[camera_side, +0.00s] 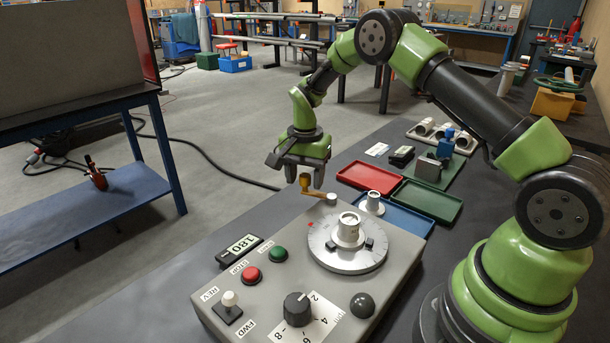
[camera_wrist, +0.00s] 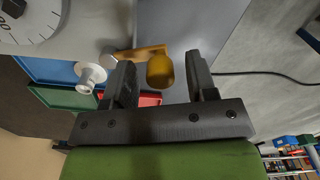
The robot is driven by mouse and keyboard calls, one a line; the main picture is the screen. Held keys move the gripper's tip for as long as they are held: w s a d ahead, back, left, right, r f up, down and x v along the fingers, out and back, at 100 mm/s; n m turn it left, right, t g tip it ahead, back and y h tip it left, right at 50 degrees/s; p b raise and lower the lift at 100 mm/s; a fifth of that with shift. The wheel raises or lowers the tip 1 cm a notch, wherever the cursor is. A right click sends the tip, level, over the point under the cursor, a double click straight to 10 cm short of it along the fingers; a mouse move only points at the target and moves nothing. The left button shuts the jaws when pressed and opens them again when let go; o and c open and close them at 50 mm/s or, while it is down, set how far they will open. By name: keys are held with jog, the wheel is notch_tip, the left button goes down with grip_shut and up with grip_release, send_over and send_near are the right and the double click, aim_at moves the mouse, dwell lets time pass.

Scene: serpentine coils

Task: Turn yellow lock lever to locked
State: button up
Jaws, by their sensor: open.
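The yellow lock lever (camera_side: 312,188) sits at the far edge of the grey control box (camera_side: 250,303), beside the graduated dial (camera_side: 337,258). Its arm runs from a light pivot cap (camera_side: 332,198) to a rounded yellow knob (camera_wrist: 160,72). My gripper (camera_side: 305,182) is above the knob end, pointing down. In the wrist view my gripper (camera_wrist: 163,85) is open, with one finger on each side of the knob and visible gaps on both sides. The left finger is close to the lever's arm. Locked or unlocked markings are not readable.
The box carries a red button (camera_side: 251,275), a green button (camera_side: 278,253), a toggle (camera_side: 229,299), a black knob (camera_side: 298,308) and a display reading 180 (camera_side: 240,247). Red (camera_side: 368,177), green (camera_side: 427,200) and blue (camera_side: 400,219) trays lie behind it. A white knobbed part (camera_side: 372,204) stands near the dial.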

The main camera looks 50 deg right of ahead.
aim_at(304, 184)
jog(key=shift+c, duration=0.5)
grip_shut()
jog(key=shift+a, duration=0.15)
jog(key=n, duration=0.1)
jog(key=a+n, duration=0.1)
jog(key=n, duration=0.1)
jog(key=shift+s+a, duration=0.1)
jog(key=shift+s, duration=0.25)
jog(key=n, duration=0.1)
jog(key=s+a+n, duration=0.1)
jog(key=n, duration=0.1)
jog(key=shift+s+a+n, duration=0.15)
jog(key=shift+n, duration=0.15)
jog(key=s+n, duration=0.1)
jog(key=a+n, duration=0.1)
jog(key=n, duration=0.1)
jog(key=shift+s+n, duration=0.3)
jog(key=shift+s, duration=0.05)
jog(key=shift+s+a+n, duration=0.1)
jog(key=shift+s+n, duration=0.4)
jog(key=shift+n, duration=0.45)
jog(key=shift+s+n, duration=0.45)
jog(key=shift+n, duration=0.5)
